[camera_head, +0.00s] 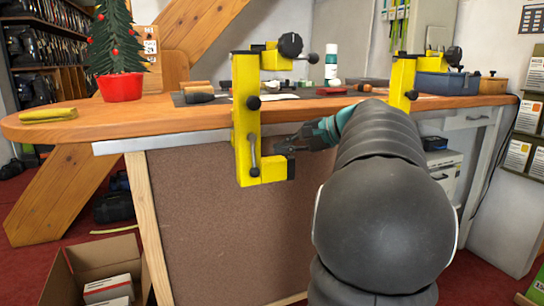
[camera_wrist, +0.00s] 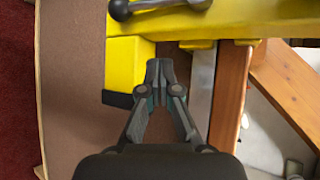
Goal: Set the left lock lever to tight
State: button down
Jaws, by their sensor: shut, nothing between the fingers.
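The left yellow clamp (camera_head: 245,125) is fixed at the bench's front edge. A metal lever with a black ball end (camera_head: 253,155) is on its lower front and hangs nearly straight down. In the wrist view a metal lever (camera_wrist: 160,3) with a black ball lies at the top edge, partly cut off. My gripper (camera_head: 284,147) is just right of the left clamp, below the bench top. In the wrist view my gripper (camera_wrist: 160,66) is shut and empty, beside the yellow clamp body and apart from the lever.
A second yellow clamp (camera_head: 402,82) stands to the right, partly behind my arm. The wooden bench top (camera_head: 150,121) holds tools, a bottle (camera_head: 331,62) and a small tree in a red pot (camera_head: 121,86). An open cardboard box (camera_head: 97,258) sits on the floor.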

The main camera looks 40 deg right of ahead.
jog(key=d+r+p, duration=0.1)
jog(key=p, duration=0.1)
jog(key=d+r+p, duration=0.1)
jog(key=d+r, duration=0.1)
jog(key=shift+s+d+p, duration=0.25)
jog(key=shift+s+p, duration=0.15)
dwell(0.4)
